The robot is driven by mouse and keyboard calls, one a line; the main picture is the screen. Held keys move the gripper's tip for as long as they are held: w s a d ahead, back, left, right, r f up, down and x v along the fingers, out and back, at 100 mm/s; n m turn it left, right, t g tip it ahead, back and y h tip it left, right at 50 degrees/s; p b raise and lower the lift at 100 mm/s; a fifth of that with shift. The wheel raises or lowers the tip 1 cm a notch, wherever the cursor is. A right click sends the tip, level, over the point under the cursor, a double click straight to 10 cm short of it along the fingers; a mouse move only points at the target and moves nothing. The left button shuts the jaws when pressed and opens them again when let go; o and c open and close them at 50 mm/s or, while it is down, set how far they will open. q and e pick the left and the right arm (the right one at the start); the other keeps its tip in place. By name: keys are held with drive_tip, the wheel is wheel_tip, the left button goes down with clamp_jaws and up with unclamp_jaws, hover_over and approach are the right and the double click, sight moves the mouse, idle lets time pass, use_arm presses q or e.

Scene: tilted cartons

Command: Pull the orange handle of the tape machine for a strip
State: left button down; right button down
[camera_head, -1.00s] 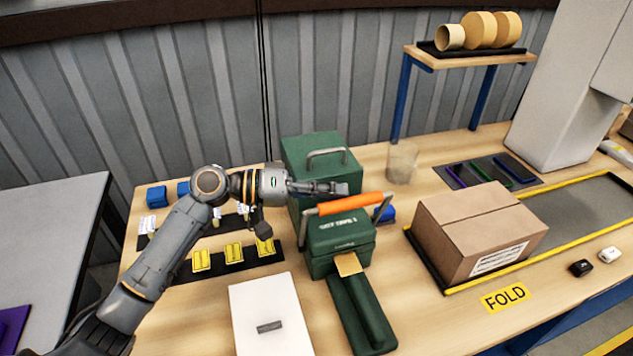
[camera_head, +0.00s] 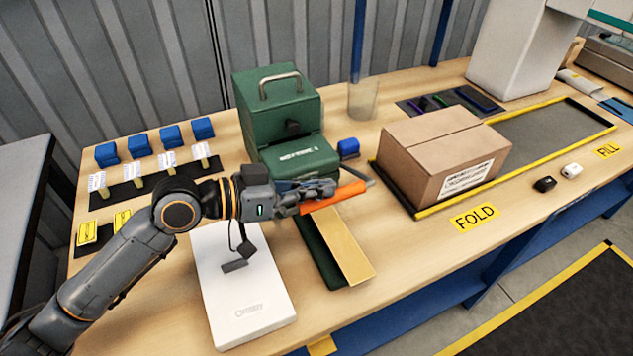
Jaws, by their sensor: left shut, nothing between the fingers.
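The green tape machine (camera_head: 300,158) stands mid-table in front of a green box with a grey carry handle. Its orange handle (camera_head: 338,196) is swung down low at the machine's front. A tan strip of tape (camera_head: 345,247) lies out along the green base, reaching toward the front of the table. My left gripper (camera_head: 318,188) is shut with nothing between its fingers. Its fingers lie along the top of the orange handle, hiding its left part; whether they touch it I cannot tell. My right gripper is not in view.
A brown carton (camera_head: 440,150) stands to the right, behind a yellow FOLD label (camera_head: 475,217). A white pad (camera_head: 242,290) lies below my left gripper. Blue blocks (camera_head: 170,137) and tags sit at the left. A clear cup (camera_head: 362,100) stands behind.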

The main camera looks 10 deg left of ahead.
use_arm(q)
drive_tip(key=shift+s+d+f, duration=0.1)
drive_tip(key=shift+s+f, duration=0.15)
drive_tip(key=shift+f, duration=0.45)
drive_tip(key=shift+s, duration=0.15)
drive_tip(key=shift+s+a, duration=0.15)
drive_tip(key=shift+a, duration=0.25)
drive_tip(key=r+v, duration=0.1)
drive_tip(key=v, duration=1)
drive_tip(key=shift+m, duration=0.3)
